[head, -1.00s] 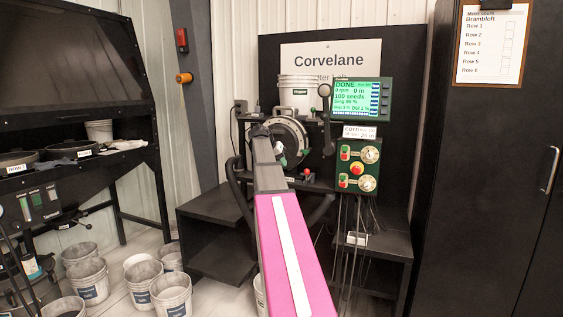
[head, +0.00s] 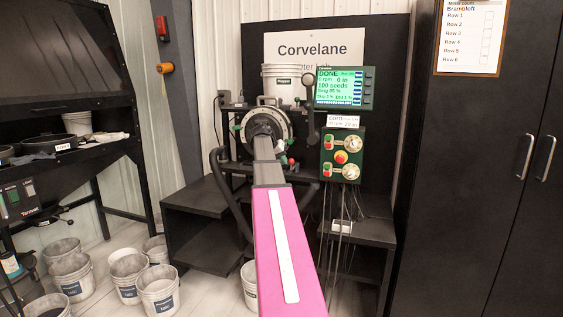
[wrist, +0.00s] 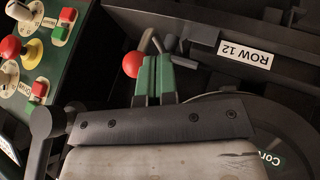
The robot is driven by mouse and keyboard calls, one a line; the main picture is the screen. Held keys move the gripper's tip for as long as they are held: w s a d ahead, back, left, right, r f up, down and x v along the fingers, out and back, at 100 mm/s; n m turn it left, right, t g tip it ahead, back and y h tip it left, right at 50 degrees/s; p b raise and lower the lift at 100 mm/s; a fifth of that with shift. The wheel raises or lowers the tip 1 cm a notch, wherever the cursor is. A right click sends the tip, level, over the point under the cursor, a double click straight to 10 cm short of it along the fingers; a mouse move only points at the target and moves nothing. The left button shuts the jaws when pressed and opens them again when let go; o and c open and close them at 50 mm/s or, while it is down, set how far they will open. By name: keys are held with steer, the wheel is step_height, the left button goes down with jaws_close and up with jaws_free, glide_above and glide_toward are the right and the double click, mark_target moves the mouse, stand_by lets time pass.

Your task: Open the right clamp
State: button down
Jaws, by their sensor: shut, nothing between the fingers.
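The seed meter (head: 284,119) stands on a dark bench, its round housing partly hidden behind my arm. The right clamp appears as a red ball knob (wrist: 132,65) with grey bars just past my fingertips in the wrist view. In the head view a small red knob (head: 291,161) shows right of my arm. My gripper (wrist: 153,60), with green fingers pressed together, is shut and empty. Its tips are right beside the red knob; I cannot tell whether they touch. My arm hides the gripper in the head view.
The control panel (head: 341,158) with buttons and dials is close to the right of the meter. A ROW 12 label (wrist: 244,55) lies beyond my fingers. Several buckets stand on the floor at left.

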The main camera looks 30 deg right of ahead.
mark_target(292, 161)
steer(key=s+d+n+t, duration=0.1)
steer(key=s+n, duration=0.1)
steer(key=s+d+n+t, duration=0.1)
steer(key=s+n, duration=0.1)
steer(key=shift+d+t+y, duration=0.2)
steer(key=shift+t+y, duration=0.1)
steer(key=shift+s+d+n+t+y, duration=0.25)
steer(key=shift+s+d+n+t, duration=0.3)
steer(key=shift+d+n, duration=0.35)
steer(key=shift+s+d+n+t+y, duration=0.25)
steer(key=shift+s+d+n+t, duration=0.25)
steer(key=shift+d+n, duration=0.4)
steer(key=shift+d, duration=0.1)
